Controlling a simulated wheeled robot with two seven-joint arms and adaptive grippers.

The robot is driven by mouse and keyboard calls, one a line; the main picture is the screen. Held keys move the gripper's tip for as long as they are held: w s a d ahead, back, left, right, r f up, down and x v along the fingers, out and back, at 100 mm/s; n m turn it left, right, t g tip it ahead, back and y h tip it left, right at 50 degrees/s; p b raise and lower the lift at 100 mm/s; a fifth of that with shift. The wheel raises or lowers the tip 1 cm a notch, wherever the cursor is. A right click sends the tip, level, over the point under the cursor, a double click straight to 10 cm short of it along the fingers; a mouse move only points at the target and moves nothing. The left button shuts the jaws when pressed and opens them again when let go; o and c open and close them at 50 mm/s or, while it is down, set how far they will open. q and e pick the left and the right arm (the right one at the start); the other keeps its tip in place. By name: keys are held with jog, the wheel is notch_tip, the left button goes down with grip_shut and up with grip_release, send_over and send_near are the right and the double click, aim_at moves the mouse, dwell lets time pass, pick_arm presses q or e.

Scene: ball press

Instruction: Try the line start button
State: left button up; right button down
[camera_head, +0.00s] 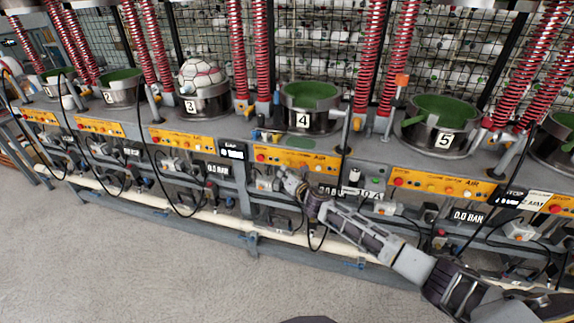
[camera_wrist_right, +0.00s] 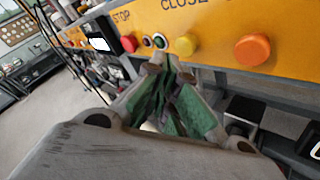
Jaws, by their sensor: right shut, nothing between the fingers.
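The yellow control panel (camera_head: 296,161) of station 4 runs along the front of the bench. In the right wrist view, a panel (camera_wrist_right: 225,20) carries a red button (camera_wrist_right: 129,43) near the word STOP, two small dark-ringed buttons (camera_wrist_right: 154,41), a yellow button (camera_wrist_right: 185,45) and a large orange button (camera_wrist_right: 252,49). No line start label is readable. My right gripper (camera_head: 284,174) is just below the station 4 panel. Its green-padded fingers (camera_wrist_right: 160,62) are shut and empty, with tips just below the small and yellow buttons; contact cannot be told. My left gripper is out of view.
Green-lined cups stand along the bench; cup 3 holds a white ball (camera_head: 201,74). Red springs (camera_head: 372,45) rise between stations. Black cables (camera_head: 172,170) hang in front, and a pale rail (camera_head: 215,215) runs below. The grey floor (camera_head: 120,260) in front is clear.

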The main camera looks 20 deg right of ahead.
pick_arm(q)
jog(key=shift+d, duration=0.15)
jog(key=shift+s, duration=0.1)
pick_arm(e)
jog(key=shift+w+d, duration=0.25)
jog(key=shift+w, duration=0.1)
dwell(0.7)
